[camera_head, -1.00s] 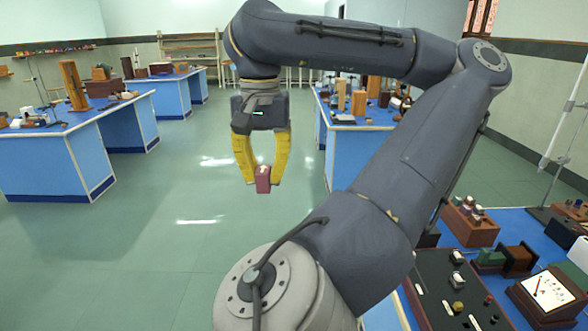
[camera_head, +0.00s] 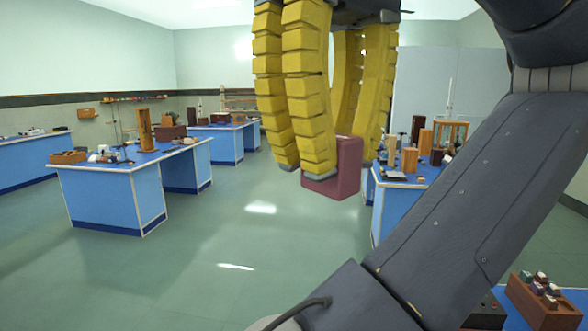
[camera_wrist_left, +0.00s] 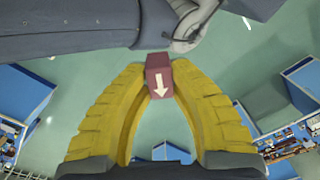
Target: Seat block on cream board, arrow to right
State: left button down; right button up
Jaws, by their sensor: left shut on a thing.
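The dark red block (camera_head: 334,172) hangs in the air between the yellow fingers of my left gripper (camera_head: 325,165) in the head view. In the left wrist view the block (camera_wrist_left: 159,74) sits between the two fingertips of the left gripper (camera_wrist_left: 160,70). A white arrow shows on its face and points toward the bottom of that picture, to the gripper's palm. Green floor lies under the block. The cream board is not recognisable in the frames now. My right gripper is not in view.
A wooden box with small pieces (camera_head: 535,298) sits at lower right. Open floor (camera_head: 230,260) lies between. My grey arm crosses the right side.

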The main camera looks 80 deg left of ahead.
pick_arm(q)
jog(key=w+d+f+n, duration=0.1)
jog(key=w+d+n, duration=0.4)
jog(key=w+d, duration=0.5)
jog(key=w+d+f+n, duration=0.1)
jog(key=w+d+n, duration=0.45)
jog(key=d, duration=0.85)
jog(key=w+d+f+n, duration=0.4)
jog(key=w+d+f, duration=0.3)
jog(key=w+d, duration=0.15)
jog(key=w+d+f+n, duration=0.35)
jog(key=w+f, duration=0.25)
jog(key=f, duration=0.4)
jog(key=w+d+f+n, duration=0.3)
jog(key=w+d+f, duration=0.25)
jog(key=f, duration=0.45)
jog(key=w+f+n, duration=0.2)
jog(key=w+f, duration=0.1)
jog(key=f, duration=1)
jog(key=w+f+n, duration=0.2)
jog(key=w+f, duration=0.1)
jog(key=f, duration=1)
jog(key=shift+w+d+n+t, duration=0.2)
jog(key=shift+w+n+t, duration=0.1)
jog(key=shift+n, duration=0.1)
jog(key=shift+f, duration=0.15)
jog(key=shift+f, duration=3)
